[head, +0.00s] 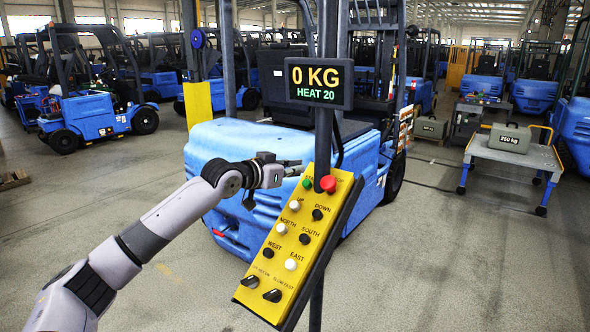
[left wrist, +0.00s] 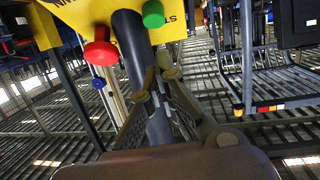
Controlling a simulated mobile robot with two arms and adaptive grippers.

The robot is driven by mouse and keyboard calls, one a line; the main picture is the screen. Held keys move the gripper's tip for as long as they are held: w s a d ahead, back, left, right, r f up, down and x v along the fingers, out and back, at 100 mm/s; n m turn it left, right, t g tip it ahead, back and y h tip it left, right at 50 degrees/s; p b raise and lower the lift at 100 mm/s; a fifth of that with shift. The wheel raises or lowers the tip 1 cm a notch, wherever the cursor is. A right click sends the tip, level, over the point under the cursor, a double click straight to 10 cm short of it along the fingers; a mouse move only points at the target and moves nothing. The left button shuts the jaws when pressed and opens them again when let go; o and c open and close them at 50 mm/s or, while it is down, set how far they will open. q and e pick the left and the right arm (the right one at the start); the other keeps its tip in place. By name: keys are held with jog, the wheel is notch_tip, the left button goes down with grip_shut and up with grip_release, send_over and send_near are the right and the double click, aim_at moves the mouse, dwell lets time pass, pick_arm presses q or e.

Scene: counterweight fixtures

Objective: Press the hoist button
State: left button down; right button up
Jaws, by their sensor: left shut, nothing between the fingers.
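The hoist control panel (head: 279,234) is a tilted yellow pendant in the middle of the head view. It carries a green button (head: 307,182), a red button (head: 328,184), a white UP button (head: 295,205), a black DOWN button (head: 317,214), and NORTH, SOUTH, WEST and EAST buttons below. My left gripper (head: 297,168) is shut and empty, just above and left of the green button, apparently apart from it. In the left wrist view, the shut fingers (left wrist: 160,82) point toward the panel, below the green button (left wrist: 153,14) and right of the red button (left wrist: 101,46). My right gripper is out of view.
A display (head: 319,83) above the panel reads 0 KG, HEAT 20. A dark post (head: 325,130) runs behind the panel. A blue forklift (head: 240,150) stands close behind. A cart (head: 512,150) with a 250 kg weight (head: 509,138) stands at right. The floor at lower right is clear.

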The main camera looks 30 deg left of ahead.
pick_arm(q)
jog(key=b+v, duration=0.4)
jog(key=v, duration=0.5)
jog(key=shift+f, duration=0.15)
dwell(0.8)
